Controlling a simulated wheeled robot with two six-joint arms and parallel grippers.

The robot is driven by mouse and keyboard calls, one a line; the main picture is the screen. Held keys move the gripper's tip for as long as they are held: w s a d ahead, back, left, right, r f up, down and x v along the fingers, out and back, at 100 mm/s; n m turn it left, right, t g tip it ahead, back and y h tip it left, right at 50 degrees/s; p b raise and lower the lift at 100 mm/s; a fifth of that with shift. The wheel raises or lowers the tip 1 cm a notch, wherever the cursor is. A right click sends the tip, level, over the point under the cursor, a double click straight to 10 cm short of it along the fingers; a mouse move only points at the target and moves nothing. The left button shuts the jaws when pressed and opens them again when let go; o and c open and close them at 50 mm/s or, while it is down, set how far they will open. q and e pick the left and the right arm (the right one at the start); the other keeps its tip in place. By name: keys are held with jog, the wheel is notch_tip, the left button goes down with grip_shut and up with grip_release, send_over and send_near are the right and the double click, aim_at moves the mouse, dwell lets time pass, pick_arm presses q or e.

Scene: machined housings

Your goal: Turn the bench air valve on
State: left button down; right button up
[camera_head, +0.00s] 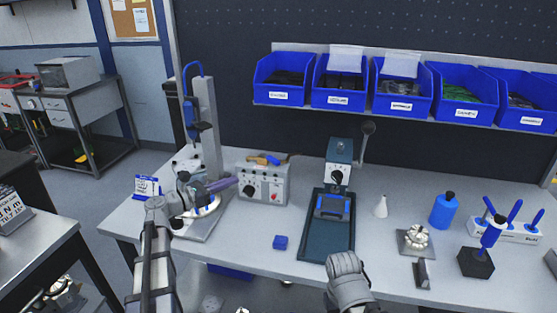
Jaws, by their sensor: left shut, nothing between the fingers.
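A grey control box (263,184) stands at the back of the bench, left of centre. Its front has a dark round knob and a small red part. A yellow and blue handle-like piece (264,160) lies along its top. The picture is too small to tell which part is the air valve or how it is set.
Blue bins (400,90) hang above. The bench between block and box is clear.

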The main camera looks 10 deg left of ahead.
aim_at(275, 163)
pick_arm(q)
jog(key=x, duration=1.3)
jog(key=shift+w+r, duration=0.4)
jog(key=shift+w, duration=0.15)
jog(key=shift+d+n+t+y, duration=0.1)
jog(key=shift+n+t+y, duration=0.2)
jog(key=shift+n+t, duration=0.1)
jog(key=shift+w+d+n+t+y, duration=0.1)
jog(key=shift+d+n+t+y, duration=0.55)
jog(key=shift+y, duration=0.25)
jog(key=shift+w+d+n+t+y, duration=0.15)
jog(key=shift+w+n+t+y, duration=0.1)
jog(key=shift+n+y, duration=0.2)
jog(key=shift+w+d+n+t+y, duration=0.1)
jog(key=shift+d+n+t+y, duration=0.15)
jog(key=shift+y, duration=0.3)
jog(key=shift+d+x, duration=0.25)
jog(key=shift+x, duration=0.95)
jog(key=shift+d, duration=0.1)
